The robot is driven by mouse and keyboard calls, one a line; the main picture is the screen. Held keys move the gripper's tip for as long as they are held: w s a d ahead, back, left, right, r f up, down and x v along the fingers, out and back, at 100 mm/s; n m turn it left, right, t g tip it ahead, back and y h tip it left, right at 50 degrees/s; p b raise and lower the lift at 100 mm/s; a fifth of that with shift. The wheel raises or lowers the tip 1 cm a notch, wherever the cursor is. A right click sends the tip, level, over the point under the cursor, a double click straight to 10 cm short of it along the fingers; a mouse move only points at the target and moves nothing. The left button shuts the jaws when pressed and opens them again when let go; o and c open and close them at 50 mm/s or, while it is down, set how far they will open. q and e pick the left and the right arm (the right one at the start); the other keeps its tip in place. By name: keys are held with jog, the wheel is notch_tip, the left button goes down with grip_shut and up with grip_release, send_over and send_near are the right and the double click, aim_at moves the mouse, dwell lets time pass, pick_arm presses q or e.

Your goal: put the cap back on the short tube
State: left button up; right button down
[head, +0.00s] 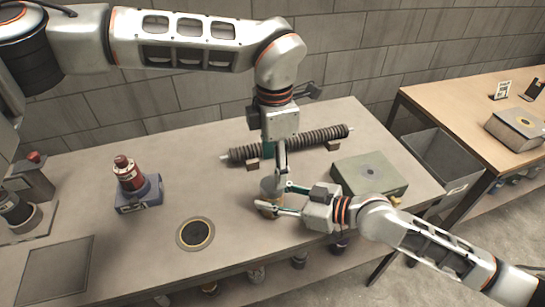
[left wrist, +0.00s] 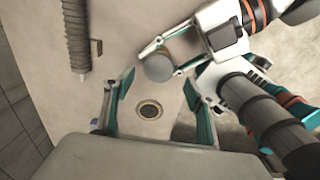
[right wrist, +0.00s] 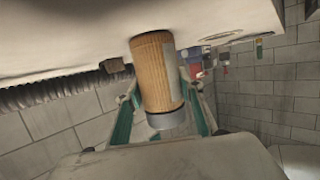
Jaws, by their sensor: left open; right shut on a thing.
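The short tube (head: 269,188) stands upright on the table in the head view. In the right wrist view it is a tan cylinder (right wrist: 153,70) with a pale patch and a grey band at the end away from the table. From above, in the left wrist view, its end is a plain grey disc (left wrist: 158,67); I cannot tell whether this is the cap. My right gripper (head: 279,197) is shut around the tube from the side. My left gripper (head: 275,158) is open and empty above it; its fingers (left wrist: 158,92) are apart from the tube in the left wrist view.
A long ribbed tube (head: 310,140) lies behind on two small blocks. A green-grey box (head: 370,174) is on the right and a red-topped device (head: 130,178) on the left. A black disc with a gold ring (head: 195,233) lies in front.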

aim_at(272, 183)
pick_arm(q)
jog(key=n, duration=0.4)
jog(key=shift+r, duration=0.4)
jog(key=n, duration=0.2)
jog(key=r+n, duration=0.1)
jog(key=n, duration=0.2)
jog(key=shift+a, duration=0.2)
jog(key=shift+f, duration=0.1)
jog(key=shift+f, duration=3.9)
jog(key=c, duration=1.2)
jog(key=shift+o, duration=0.2)
